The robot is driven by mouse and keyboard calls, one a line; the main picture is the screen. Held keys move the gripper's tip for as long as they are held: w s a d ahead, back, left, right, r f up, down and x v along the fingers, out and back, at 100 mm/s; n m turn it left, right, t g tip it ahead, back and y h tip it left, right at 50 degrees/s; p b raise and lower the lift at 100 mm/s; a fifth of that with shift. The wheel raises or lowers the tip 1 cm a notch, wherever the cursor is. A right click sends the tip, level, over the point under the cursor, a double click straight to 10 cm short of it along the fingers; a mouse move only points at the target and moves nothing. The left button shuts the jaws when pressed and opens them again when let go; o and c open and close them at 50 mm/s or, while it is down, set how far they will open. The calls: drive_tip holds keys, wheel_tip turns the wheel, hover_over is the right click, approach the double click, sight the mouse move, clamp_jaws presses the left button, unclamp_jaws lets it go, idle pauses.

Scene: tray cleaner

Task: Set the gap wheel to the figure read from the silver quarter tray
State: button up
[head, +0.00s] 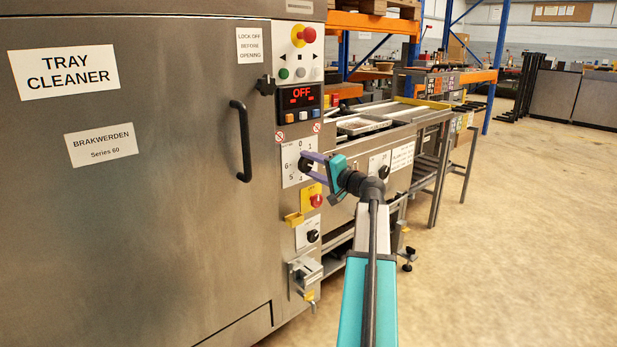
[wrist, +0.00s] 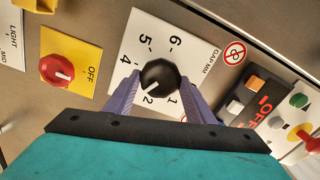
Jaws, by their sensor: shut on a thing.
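The gap wheel is a black round knob (wrist: 158,75) on a white plate marked GAP MM (wrist: 192,42). Its white mark points down-left in the wrist view, close to the figure 2. Figures 1, 2, 4, 5 and 6 are legible there. My gripper (wrist: 160,84) has its purple fingers on both sides of the knob and is shut on it. In the head view my gripper (head: 307,164) is at the machine's control column. A silver-grey tray (head: 363,126) lies on the table behind the machine; no figure on it can be read.
Below the wheel is a red knob on a yellow OFF plate (head: 312,198), then a black LIGHT switch (head: 312,236). Above is a display reading OFF (head: 301,95) with buttons and a red stop button (head: 308,35). A door handle (head: 241,140) stands out left. The floor at right is clear.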

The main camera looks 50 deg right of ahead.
drive_tip(key=n+b, duration=0.4)
drive_tip(key=shift+w, duration=0.1)
drive_tip(key=shift+r+n+b, duration=0.1)
drive_tip(key=shift+n+b, duration=0.8)
drive_tip(key=o, duration=1)
drive_tip(key=shift+s, duration=0.2)
drive_tip(key=s+p, duration=0.1)
drive_tip(key=s, duration=0.3)
drive_tip(key=s+p, duration=0.1)
drive_tip(key=s, duration=0.4)
drive_tip(key=s+a+p, duration=0.1)
drive_tip(key=s, duration=0.3)
drive_tip(key=shift+s, duration=0.25)
